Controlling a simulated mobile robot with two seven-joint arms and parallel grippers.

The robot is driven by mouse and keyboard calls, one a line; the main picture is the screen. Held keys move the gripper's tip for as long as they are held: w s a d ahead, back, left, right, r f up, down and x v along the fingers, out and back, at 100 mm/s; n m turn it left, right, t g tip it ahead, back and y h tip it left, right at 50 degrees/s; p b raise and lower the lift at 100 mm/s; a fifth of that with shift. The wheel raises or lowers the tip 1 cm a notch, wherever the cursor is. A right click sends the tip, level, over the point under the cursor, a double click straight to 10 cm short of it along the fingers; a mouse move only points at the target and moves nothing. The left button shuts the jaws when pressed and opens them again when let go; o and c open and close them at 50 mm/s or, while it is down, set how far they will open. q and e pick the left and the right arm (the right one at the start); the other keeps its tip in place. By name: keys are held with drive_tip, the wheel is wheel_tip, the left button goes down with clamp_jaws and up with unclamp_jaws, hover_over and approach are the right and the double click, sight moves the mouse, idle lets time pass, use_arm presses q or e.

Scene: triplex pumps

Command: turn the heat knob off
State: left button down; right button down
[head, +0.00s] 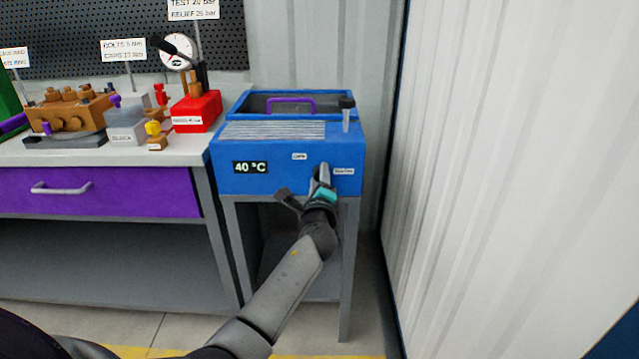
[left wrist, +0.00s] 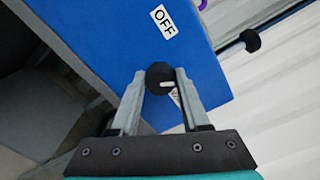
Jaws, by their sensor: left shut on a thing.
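The heat knob (left wrist: 158,74) is a dark round knob with a white mark, on the front of the blue bath (head: 282,181). In the left wrist view its white mark points right, toward a second, partly hidden label (left wrist: 175,97), not toward the OFF label (left wrist: 164,19). My left gripper (head: 322,168) is at the front panel, shut on the knob with one finger on each side; it also shows in the left wrist view (left wrist: 159,80). In the head view the gripper hides the knob. My right gripper is not in view.
The bath's display (head: 250,168) reads 40 °C. The bath has an open top with a purple handle (head: 291,100) and a dark-topped post (head: 347,112). A workbench with a purple drawer (head: 100,192) stands to the left. A white corrugated wall (head: 480,150) is close on the right.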

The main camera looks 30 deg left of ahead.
use_arm(q)
drive_tip(key=shift+d+f+n+b, duration=0.15)
drive_tip(key=shift+n+b, duration=1.05)
drive_tip(key=shift+n, duration=2.5)
drive_tip(key=shift+a+f+n+b, duration=0.15)
drive_tip(key=shift+n+b, duration=1.05)
drive_tip(key=shift+n, duration=2.5)
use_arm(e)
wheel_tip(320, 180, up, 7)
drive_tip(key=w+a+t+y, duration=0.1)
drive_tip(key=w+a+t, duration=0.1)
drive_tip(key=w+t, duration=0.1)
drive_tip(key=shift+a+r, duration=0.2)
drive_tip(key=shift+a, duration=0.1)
use_arm(q)
drive_tip(key=shift+d, duration=0.1)
drive_tip(key=shift+c, duration=1.9)
unclamp_jaws()
